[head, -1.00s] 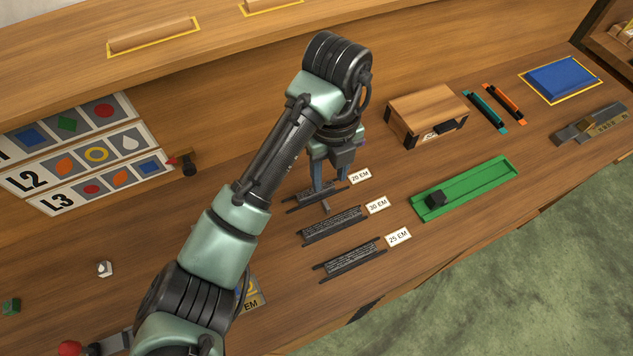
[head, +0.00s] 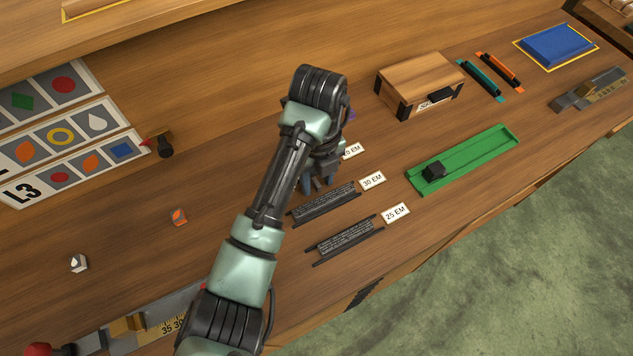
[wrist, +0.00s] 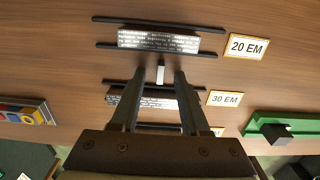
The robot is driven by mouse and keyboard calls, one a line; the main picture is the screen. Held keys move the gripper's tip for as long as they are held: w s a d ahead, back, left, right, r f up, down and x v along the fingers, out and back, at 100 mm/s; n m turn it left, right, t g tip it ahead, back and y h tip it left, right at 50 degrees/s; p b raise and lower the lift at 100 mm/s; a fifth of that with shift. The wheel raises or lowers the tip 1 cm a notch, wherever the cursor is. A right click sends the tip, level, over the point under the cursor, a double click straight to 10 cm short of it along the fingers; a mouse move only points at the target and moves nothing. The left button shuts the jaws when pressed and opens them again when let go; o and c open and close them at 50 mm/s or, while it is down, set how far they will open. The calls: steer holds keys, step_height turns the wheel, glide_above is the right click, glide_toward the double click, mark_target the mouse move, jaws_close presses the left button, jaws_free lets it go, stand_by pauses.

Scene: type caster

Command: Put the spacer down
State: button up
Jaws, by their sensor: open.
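A small grey piece, apparently the spacer (wrist: 160,73), shows in the wrist view between the 20 EM and 30 EM racks. It also shows in the head view (head: 318,184), close by my gripper (head: 317,181). In the wrist view my gripper (wrist: 160,78) is open, with one finger on each side of the piece and gaps visible. Whether the piece touches the table is hard to tell. The 20 EM rack (wrist: 158,40) holds a line of dark type; my arm hides it in the head view. The 30 EM rack (head: 325,202) is partly behind the fingers in the wrist view.
The 25 EM rack (head: 345,240) lies nearest the front edge. A green tray (head: 475,157) with a black block (head: 433,171) is to the right. A wooden box (head: 420,80) stands behind it. Loose type pieces lie at left, with bare table around them.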

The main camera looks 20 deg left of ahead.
jaws_close()
stand_by(0.5)
